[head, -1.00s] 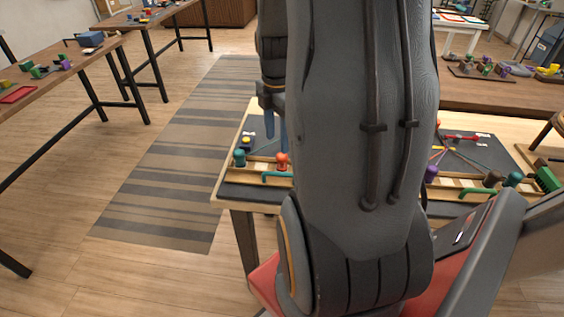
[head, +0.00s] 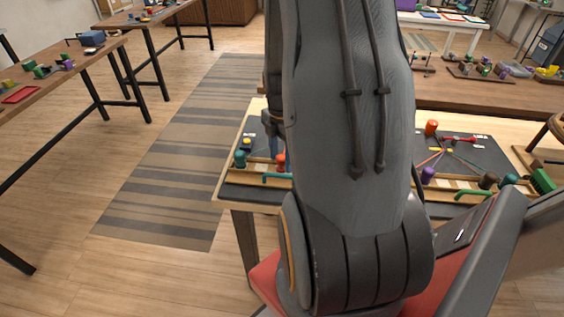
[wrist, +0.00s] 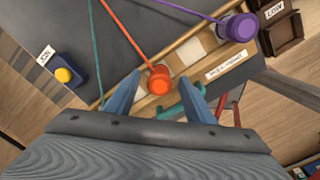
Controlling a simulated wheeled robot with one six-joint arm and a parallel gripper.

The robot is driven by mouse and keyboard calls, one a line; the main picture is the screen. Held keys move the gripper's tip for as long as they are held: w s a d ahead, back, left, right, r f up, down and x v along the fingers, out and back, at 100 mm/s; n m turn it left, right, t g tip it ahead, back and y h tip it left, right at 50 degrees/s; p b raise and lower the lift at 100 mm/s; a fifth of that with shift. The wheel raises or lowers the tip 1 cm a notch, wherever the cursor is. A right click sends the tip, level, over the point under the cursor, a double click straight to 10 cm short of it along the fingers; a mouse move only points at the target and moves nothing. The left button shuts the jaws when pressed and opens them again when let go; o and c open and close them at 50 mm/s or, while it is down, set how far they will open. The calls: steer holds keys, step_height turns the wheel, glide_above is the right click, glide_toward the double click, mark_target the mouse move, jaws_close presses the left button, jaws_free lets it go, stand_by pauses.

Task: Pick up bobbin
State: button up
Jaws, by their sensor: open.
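In the wrist view, an orange bobbin (wrist: 159,82) sits on a pale wooden rail (wrist: 190,48), between the tips of my gripper's two blue fingers (wrist: 164,80). The fingers are apart, and I cannot tell whether either touches the bobbin. An orange cord runs from it to the upper left. A purple bobbin (wrist: 236,28) stands further along, with a purple cord. In the head view, the orange bobbin (head: 281,161) shows beside my arm, with a teal bobbin (head: 240,158) to its left. My arm hides most of the gripper there.
A teal handle (wrist: 186,98) lies close by the right finger. A box with a yellow button (wrist: 64,75) is at the left. More bobbins, such as a red-orange one (head: 431,128), stand on the board's right side. A dark tray (wrist: 282,30) is at upper right.

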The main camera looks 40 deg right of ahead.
steer(key=shift+f, duration=0.1)
steer(key=c, duration=1.2)
steer(key=shift+o, duration=0.2)
